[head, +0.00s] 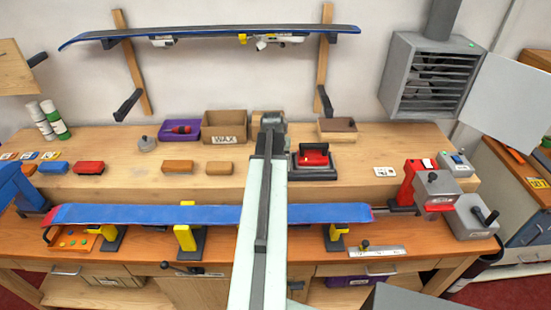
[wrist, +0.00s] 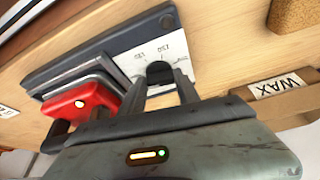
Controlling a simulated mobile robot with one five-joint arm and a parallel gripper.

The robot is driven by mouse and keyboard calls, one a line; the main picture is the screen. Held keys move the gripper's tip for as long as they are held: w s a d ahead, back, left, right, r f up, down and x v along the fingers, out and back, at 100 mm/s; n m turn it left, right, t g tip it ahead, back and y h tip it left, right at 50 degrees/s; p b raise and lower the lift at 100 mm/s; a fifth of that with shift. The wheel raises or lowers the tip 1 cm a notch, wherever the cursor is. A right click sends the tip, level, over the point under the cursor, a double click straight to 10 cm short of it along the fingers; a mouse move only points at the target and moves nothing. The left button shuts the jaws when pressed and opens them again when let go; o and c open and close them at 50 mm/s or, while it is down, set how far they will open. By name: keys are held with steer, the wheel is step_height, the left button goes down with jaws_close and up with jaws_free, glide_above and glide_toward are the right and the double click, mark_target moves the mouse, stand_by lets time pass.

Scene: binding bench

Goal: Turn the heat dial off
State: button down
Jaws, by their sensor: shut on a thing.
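The heat dial (wrist: 160,71) is a dark knob on a white scale plate (wrist: 150,52) with printed numbers, of which 150 and 130 seem readable. In the wrist view it sits between the fingertips of my gripper (wrist: 162,82), which is shut on it. The fingers partly hide the dial, and its pointer setting cannot be read. The scale is on the dark base (wrist: 90,45) of the red iron (wrist: 90,103). In the head view the red iron (head: 313,155) rests on this base, right of my arm, which hides the dial and fingertips.
A box marked WAX (head: 225,127) and a purple bin (head: 179,130) stand left of my arm. A brown block (head: 338,125) lies on a box behind the iron. A blue ski (head: 150,214) spans the bench front.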

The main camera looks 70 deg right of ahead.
steer(key=shift+s, duration=0.2)
steer(key=c, duration=0.9)
jaws_free()
steer(key=p+v, duration=0.7)
steer(key=shift+a+r, duration=0.1)
steer(key=shift+r, duration=0.25)
